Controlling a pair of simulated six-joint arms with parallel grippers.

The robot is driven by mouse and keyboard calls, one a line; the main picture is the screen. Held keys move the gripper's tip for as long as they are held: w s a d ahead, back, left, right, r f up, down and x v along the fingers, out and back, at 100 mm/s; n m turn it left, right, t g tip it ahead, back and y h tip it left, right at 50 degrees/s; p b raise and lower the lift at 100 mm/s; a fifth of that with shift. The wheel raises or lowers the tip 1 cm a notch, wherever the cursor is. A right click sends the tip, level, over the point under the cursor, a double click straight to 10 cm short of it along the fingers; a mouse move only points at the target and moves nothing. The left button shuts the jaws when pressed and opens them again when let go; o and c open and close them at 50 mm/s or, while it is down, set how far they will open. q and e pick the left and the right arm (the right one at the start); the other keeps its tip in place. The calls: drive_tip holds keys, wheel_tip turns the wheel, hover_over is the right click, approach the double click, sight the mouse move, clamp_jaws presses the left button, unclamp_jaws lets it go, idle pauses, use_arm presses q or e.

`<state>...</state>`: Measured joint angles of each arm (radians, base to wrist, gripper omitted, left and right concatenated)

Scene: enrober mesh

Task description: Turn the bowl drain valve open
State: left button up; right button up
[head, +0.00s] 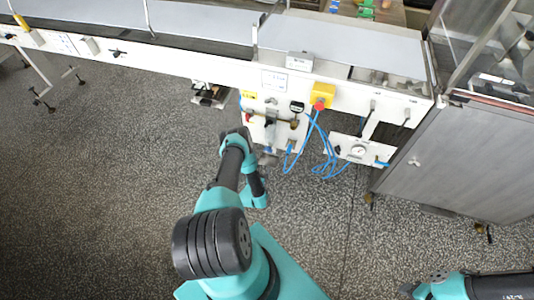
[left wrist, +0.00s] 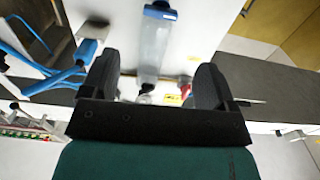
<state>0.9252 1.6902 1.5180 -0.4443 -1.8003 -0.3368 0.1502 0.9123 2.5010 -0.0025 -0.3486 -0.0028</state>
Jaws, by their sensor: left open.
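A white panel (head: 250,130) under the conveyor carries several fittings. A grey upright part with a blue lower end (head: 267,150) stands on it; it also shows in the left wrist view as a grey tube (left wrist: 153,50) with a blue end and a dark knob. I cannot tell for certain whether this part is the bowl drain valve.
Blue hoses (head: 325,160) hang right of the gripper, near a gauge panel (head: 358,150). A red button on a yellow box (head: 320,103) is above. A grey cabinet (head: 455,155) stands at the right. The speckled floor (head: 100,200) is open at the left.

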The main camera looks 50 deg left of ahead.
sight(267, 151)
use_arm(q)
drive_tip(key=x, duration=1.1)
drive_tip(key=shift+w, duration=0.1)
drive_tip(key=c, duration=0.9)
